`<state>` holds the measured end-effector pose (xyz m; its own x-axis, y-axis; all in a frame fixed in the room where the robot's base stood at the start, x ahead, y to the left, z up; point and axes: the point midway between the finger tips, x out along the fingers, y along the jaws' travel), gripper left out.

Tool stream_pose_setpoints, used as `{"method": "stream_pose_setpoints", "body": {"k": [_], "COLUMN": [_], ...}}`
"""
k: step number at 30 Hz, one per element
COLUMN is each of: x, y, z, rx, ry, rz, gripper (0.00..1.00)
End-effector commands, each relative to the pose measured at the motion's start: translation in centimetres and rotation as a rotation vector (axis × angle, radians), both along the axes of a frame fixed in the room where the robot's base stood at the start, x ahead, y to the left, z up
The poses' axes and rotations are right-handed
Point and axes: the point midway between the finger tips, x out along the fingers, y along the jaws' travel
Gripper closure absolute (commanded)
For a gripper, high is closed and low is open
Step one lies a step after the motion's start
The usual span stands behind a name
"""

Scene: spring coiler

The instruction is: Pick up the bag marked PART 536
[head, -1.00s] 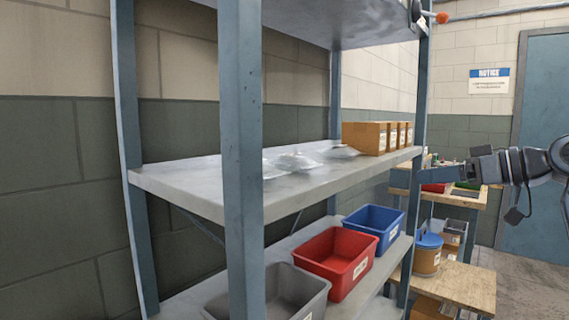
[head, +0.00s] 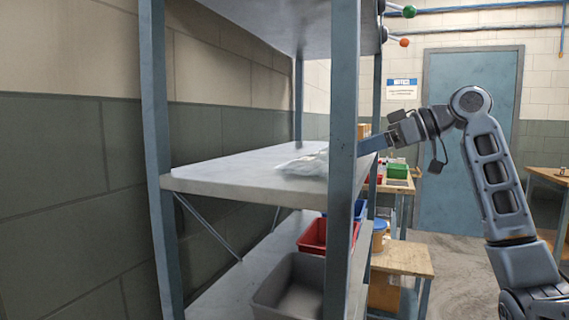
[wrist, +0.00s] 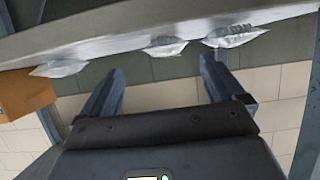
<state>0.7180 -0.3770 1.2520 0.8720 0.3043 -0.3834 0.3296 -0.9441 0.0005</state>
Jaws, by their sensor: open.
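Clear plastic bags (head: 305,163) lie on the middle shelf, bunched together in the head view and partly behind the front post. The wrist view looks inverted and shows three bags along the shelf: a left bag (wrist: 60,68), a middle bag (wrist: 165,47) and a right bag (wrist: 235,35). The right bag has dark print. No marking is legible, so I cannot tell which is PART 536. My gripper (wrist: 160,68) is open and empty, with the middle bag beyond the gap between its fingers. In the head view my gripper (head: 368,146) is beside the front post, its tips partly hidden.
The blue-grey front post (head: 341,200) stands close to my gripper. Cardboard boxes (head: 363,131) sit farther along the middle shelf (head: 230,170); its near end is clear. Below are grey (head: 292,288), red (head: 313,236) and blue bins. A wooden table (head: 405,260) stands beyond.

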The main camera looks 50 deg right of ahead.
Motion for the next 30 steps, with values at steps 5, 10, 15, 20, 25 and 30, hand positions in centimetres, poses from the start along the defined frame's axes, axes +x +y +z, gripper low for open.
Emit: {"method": "stream_pose_setpoints", "body": {"k": [5, 10, 15, 20, 25, 30], "x": [0.6, 2.2, 4.0, 6.0, 6.9, 7.0], "y": [0.2, 0.8, 1.4, 2.0, 2.3, 2.4], "z": [-0.2, -0.9, -1.3, -2.1, -2.6, -2.7], "rx": [0.001, 0.000, 0.000, 0.001, 0.001, 0.001], "ry": [0.001, 0.001, 0.002, 0.001, 0.001, 0.001], "rz": [0.000, 0.001, 0.001, 0.001, 0.000, 0.000], "gripper": [0.04, 0.04, 0.04, 0.04, 0.04, 0.04]}}
